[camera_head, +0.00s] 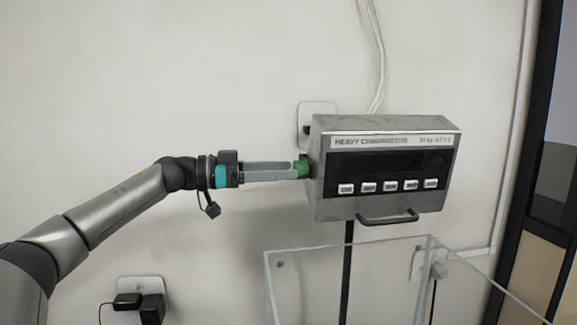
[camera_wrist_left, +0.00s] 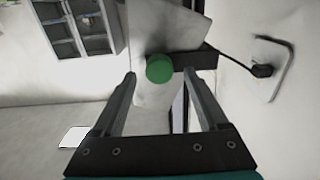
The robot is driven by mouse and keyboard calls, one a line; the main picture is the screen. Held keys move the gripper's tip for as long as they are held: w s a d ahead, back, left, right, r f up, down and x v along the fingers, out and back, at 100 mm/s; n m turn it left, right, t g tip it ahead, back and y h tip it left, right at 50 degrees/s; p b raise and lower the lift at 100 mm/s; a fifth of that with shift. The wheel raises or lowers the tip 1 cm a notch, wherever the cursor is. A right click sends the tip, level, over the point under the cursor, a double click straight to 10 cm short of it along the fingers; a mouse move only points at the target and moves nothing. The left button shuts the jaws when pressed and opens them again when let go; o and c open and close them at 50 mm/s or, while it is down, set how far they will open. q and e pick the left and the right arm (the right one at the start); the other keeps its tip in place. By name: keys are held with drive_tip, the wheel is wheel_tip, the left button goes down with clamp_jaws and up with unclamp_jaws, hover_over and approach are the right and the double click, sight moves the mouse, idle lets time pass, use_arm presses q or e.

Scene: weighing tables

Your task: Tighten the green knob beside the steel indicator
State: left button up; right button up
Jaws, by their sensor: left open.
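The steel indicator (camera_head: 382,168) is a grey metal box with a dark display and a row of white buttons, set in front of the wall. The green knob (camera_head: 301,169) sits on its left side. My left gripper (camera_head: 292,169) reaches in from the left, its fingertips at the knob. In the left wrist view the green knob (camera_wrist_left: 159,68) shows beyond and between the tips of the open fingers (camera_wrist_left: 161,76). I cannot tell whether a finger touches it. The indicator's side (camera_wrist_left: 165,95) is behind the knob. My right gripper is not in view.
A clear glass-like panel box (camera_head: 345,248) stands below the indicator. A handle (camera_head: 387,217) sticks out under the indicator's front. Wall sockets (camera_head: 318,118) and plugs (camera_head: 152,308) are on the wall, with cables running up and down. Free space lies left of the indicator, above my arm.

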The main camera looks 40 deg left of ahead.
use_arm(q)
drive_tip(key=shift+p+x, duration=0.6)
drive_tip(key=shift+x, duration=0.3)
drive_tip(key=shift+c, duration=0.3)
clamp_jaws()
